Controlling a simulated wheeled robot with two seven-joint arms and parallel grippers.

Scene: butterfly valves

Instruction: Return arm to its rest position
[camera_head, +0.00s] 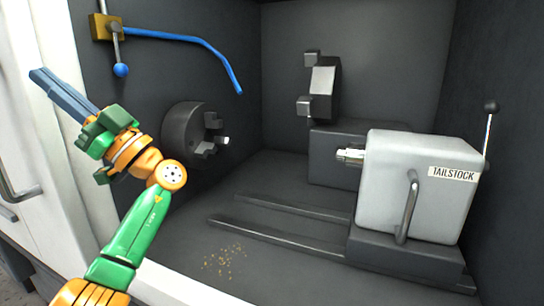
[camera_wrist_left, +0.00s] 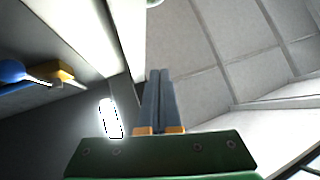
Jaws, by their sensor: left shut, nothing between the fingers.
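My left arm, green and orange, comes up from the bottom left in the head view. Its gripper (camera_head: 60,94) points up and to the left, in front of the white door frame. The two long grey-blue fingers lie together, shut and empty. In the left wrist view the fingers (camera_wrist_left: 158,100) point up side by side with nothing between them, toward a pale panelled ceiling. The gripper touches nothing that I can see. My right gripper is in neither view.
A lathe chuck (camera_head: 190,135) is on the left wall. Above it are a blue-knobbed valve lever (camera_head: 121,69) and a blue hose (camera_head: 205,45). A grey tailstock (camera_head: 400,190) stands on rails at right. Metal chips (camera_head: 222,261) lie on the floor. A white frame (camera_head: 50,40) edges the left.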

